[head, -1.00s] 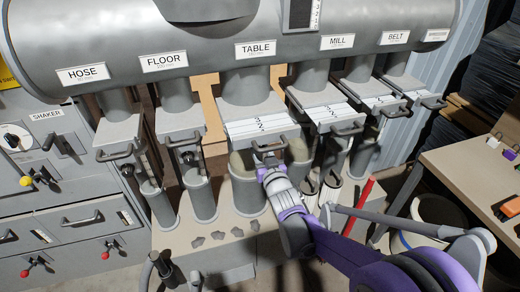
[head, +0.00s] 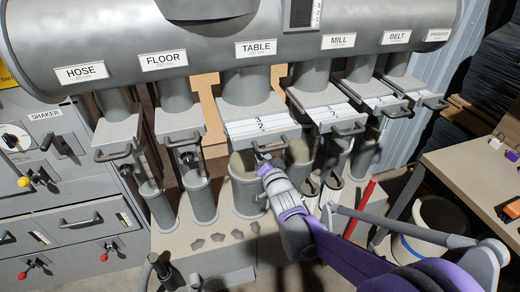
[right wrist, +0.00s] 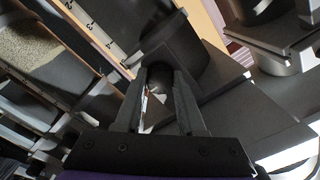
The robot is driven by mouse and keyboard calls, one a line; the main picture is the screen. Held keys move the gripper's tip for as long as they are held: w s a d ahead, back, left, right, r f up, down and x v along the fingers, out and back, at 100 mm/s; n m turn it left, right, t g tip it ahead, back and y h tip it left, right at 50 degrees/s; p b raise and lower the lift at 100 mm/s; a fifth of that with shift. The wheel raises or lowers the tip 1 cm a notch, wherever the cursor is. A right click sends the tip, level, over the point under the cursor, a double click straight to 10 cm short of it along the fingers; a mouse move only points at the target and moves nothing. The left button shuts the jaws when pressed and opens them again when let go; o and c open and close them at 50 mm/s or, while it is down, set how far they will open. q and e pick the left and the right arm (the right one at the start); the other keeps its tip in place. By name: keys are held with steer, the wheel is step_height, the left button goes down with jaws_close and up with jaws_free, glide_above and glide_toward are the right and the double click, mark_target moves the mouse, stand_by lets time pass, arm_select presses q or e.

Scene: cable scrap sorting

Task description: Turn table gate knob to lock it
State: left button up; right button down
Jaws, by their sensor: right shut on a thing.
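The table gate (head: 262,126) is a grey slide plate with a white marked scale, under the TABLE sign (head: 256,49) on the big grey duct. My right gripper (head: 266,160) is at the front underside of this gate, by its front handle (head: 270,147). In the right wrist view, my right gripper (right wrist: 160,88) has its two fingers on either side of a dark rounded knob (right wrist: 159,76) and is shut on it. The knob is hidden in the head view. Its turn angle cannot be told. My left gripper is not in view.
Similar gates stand at both sides, such as the floor gate (head: 183,122) and mill gate (head: 328,116). Grey pipes rise below them from a pale bench (head: 205,256). A red rod (head: 361,206) leans near my right arm. A wooden table (head: 470,170) is at the right.

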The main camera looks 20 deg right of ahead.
stand_by(0.3)
steer(key=c, duration=0.5)
jaws_free()
steer(key=s, duration=1.1)
steer(key=shift+d, duration=0.2)
steer(key=shift+p, duration=0.3)
